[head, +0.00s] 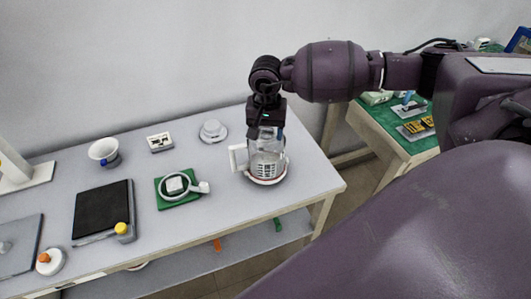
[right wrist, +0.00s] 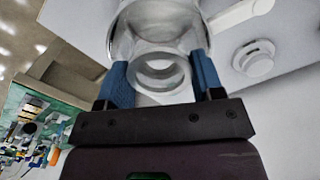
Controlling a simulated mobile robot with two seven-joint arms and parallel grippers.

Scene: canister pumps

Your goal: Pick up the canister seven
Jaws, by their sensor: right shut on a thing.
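A clear glass canister (head: 267,165) with a white handle at its left stands upright on a round, red-rimmed base (head: 268,181) on the grey table. No number seven can be read on it. My right gripper (head: 266,131) comes down from above onto the canister's top. In the right wrist view, its two blue fingers (right wrist: 162,74) are shut on either side of the pale round neck of the canister (right wrist: 125,38). Whether the canister touches its base or is slightly lifted I cannot tell. My left gripper is not in view.
On the table (head: 225,215) are a green plate (head: 168,204) with a white ring-shaped part, a black pad (head: 104,207), a white round disc (head: 213,131), a small box (head: 160,142) and a white cup (head: 104,151). A green-topped bench (head: 425,146) stands at the right.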

